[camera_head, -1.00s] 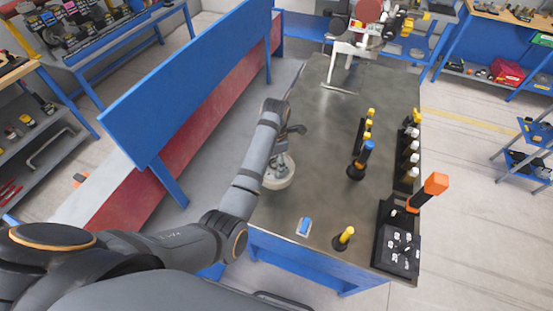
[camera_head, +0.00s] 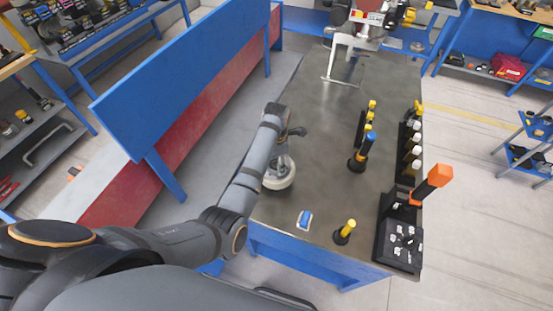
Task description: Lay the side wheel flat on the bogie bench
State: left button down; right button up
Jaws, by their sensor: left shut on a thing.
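The side wheel is a pale, round, cream-coloured disc (camera_head: 281,179) at the left edge of the bogie bench (camera_head: 318,150), a grey-topped bench with a blue frame. My left gripper (camera_head: 284,160) is shut on the wheel from above, pointing down. The wheel looks roughly level. I cannot tell whether its underside touches the bench top. The arm hides part of the wheel's left side. My right gripper is not in the picture.
A blue-capped tool (camera_head: 362,152), a yellow-topped tool (camera_head: 344,232), a small blue item (camera_head: 305,219) and a black tray with an orange handle (camera_head: 398,243) stand on the bench. A metal stand (camera_head: 346,60) is at the far end. The bench's middle is clear.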

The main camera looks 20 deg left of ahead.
pick_arm(q)
jog(key=shift+w+f+b, duration=0.1)
jog(key=shift+f+b, duration=0.3)
jog(key=shift+f, duration=1.3)
jog(key=shift+f, duration=0.45)
jog(key=shift+c, duration=1.5)
grip_release()
jog(key=shift+s+f, duration=0.3)
notch_tip(320, 180, up, 12)
jog(key=shift+r, duration=0.25)
jog(key=shift+w, duration=0.1)
